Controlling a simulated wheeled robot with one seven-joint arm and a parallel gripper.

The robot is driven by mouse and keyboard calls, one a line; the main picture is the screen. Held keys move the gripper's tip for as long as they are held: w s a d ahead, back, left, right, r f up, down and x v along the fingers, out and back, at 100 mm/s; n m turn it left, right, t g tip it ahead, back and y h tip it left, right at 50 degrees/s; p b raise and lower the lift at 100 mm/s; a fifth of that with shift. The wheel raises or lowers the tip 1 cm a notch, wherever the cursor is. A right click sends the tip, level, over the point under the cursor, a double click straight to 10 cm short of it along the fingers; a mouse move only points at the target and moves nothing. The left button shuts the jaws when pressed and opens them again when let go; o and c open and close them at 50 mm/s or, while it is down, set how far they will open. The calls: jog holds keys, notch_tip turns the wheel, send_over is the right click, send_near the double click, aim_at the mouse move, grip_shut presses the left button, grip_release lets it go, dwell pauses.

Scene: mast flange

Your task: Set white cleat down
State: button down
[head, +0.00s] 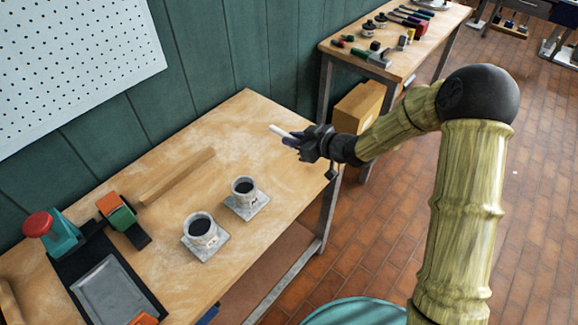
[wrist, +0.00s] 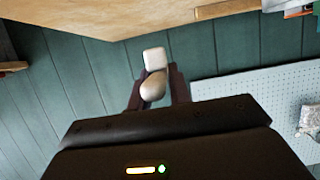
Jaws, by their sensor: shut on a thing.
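The white cleat (wrist: 154,62) is between the fingers of my gripper (wrist: 153,88) in the wrist view. It has a pale block-like end and a rounded, darker part nearer the palm. In the head view the white cleat (head: 281,131) sticks out to the left of my gripper (head: 292,140), over the far right end of the wooden workbench (head: 240,130). The gripper is shut on it. The cleat appears to be held above the bench top, but its exact height cannot be told. The fingers hide part of it.
Two cups of dark liquid, a near one (head: 200,230) and a farther one (head: 244,191), stand on square bases on the bench. A wooden bar (head: 177,177) lies left of them. A black tray (head: 70,270) and red-topped tool (head: 45,228) are at left.

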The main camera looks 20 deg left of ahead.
send_over(293, 170)
jog(key=shift+f, duration=2.5)
jog(key=shift+w+f+p, duration=0.1)
jog(key=shift+f+p, duration=0.3)
jog(key=shift+f, duration=1.95)
jog(key=shift+d, duration=0.2)
jog(key=shift+a+f, duration=0.1)
jog(key=shift+f, duration=0.1)
jog(key=c, duration=1.3)
grip_release()
jog(key=shift+a, duration=0.15)
jog(key=shift+s+r, duration=0.1)
jog(key=shift+s, duration=0.1)
